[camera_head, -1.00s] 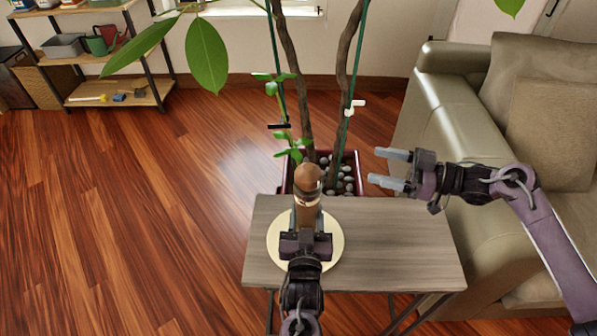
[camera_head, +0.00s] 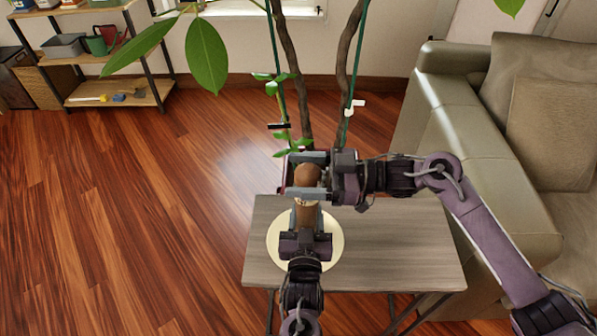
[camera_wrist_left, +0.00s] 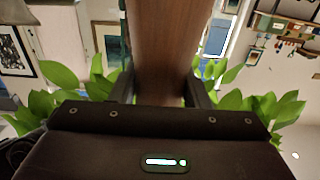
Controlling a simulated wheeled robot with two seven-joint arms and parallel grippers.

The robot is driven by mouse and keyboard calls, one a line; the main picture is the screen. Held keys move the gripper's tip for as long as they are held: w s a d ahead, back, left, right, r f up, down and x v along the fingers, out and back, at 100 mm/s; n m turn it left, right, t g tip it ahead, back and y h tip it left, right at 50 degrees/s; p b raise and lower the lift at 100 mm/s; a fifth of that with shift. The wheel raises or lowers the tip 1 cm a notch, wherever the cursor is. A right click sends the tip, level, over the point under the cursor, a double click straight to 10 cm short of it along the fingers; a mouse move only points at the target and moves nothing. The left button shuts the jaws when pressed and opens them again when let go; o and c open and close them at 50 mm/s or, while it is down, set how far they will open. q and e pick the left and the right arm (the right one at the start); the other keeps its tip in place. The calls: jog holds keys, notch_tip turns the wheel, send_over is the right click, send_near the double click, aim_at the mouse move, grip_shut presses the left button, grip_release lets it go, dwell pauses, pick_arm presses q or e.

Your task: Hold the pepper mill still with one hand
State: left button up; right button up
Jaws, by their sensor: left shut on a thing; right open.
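The wooden pepper mill (camera_head: 308,180) stands upright on a round pale board (camera_head: 277,243) on the small grey table (camera_head: 400,240). My left gripper (camera_head: 306,215) is shut on the mill's lower body; the brown body also fills the space between its fingers in the left wrist view (camera_wrist_left: 160,50). My right gripper (camera_head: 306,176) comes in from the right at the mill's rounded top. Its fingers are open, one on the far side and one on the near side of the top. Whether they touch it cannot be told.
A potted plant with two trunks (camera_head: 290,80) stands right behind the table, its pot partly hidden by my right gripper. A grey-green sofa (camera_head: 470,130) is close on the right. A shelf (camera_head: 110,95) stands far left. The wooden floor (camera_head: 130,220) at left is clear.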

jog(key=shift+a, duration=0.4)
jog(key=shift+c, duration=0.4)
jog(key=shift+f, duration=0.1)
jog(key=c, duration=0.9)
jog(key=shift+m+t, duration=0.3)
jog(key=shift+t, duration=0.2)
